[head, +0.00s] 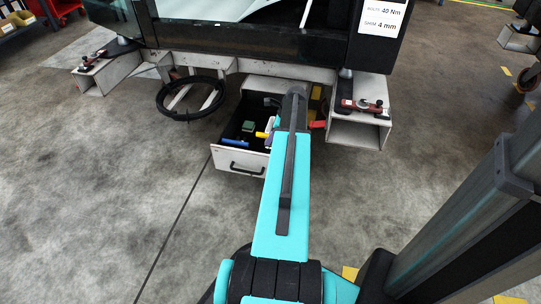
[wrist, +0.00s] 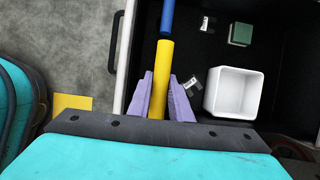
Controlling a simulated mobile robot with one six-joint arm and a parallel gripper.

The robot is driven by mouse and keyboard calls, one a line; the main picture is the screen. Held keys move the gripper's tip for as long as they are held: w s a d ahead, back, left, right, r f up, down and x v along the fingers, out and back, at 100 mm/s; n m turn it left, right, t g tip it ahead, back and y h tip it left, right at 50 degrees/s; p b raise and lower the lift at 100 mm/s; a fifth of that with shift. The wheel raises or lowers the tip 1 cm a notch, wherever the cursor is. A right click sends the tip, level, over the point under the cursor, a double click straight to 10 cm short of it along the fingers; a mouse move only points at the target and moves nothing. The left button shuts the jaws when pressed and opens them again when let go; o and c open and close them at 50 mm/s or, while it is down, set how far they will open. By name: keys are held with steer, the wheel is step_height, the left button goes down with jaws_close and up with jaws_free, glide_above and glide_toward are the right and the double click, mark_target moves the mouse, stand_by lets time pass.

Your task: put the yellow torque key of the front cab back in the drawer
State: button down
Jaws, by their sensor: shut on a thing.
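The yellow torque key (wrist: 164,70) is a plain yellow bar between the two purple fingers of my gripper (wrist: 161,80), which is shut on it. Its end also shows in the head view (head: 262,135), left of my arm. The key is over the open drawer (head: 228,160), near the drawer's front wall. A blue bar (wrist: 167,18) is in line with the key's far end in the wrist view; it shows in the drawer in the head view (head: 235,142). I cannot tell whether the key touches it or the drawer floor. My arm hides most of the gripper in the head view.
The drawer holds a white open box (wrist: 235,93) right of my gripper and a green block (wrist: 240,33). A red item (head: 317,124) shows right of my arm. A black ring (head: 190,98) hangs left of the drawer, under the cab (head: 230,40).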

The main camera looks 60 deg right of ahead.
steer(key=shift+f+b, duration=0.3)
steer(key=shift+f, duration=0.9)
steer(key=shift+f, duration=0.1)
steer(key=shift+f+b, duration=1.1)
steer(key=shift+f, duration=1.3)
steer(key=c, duration=1.6)
jaws_free()
steer(key=shift+f, duration=0.15)
steer(key=p+v, duration=0.5)
steer(key=v, duration=0.7)
steer(key=shift+w, duration=0.1)
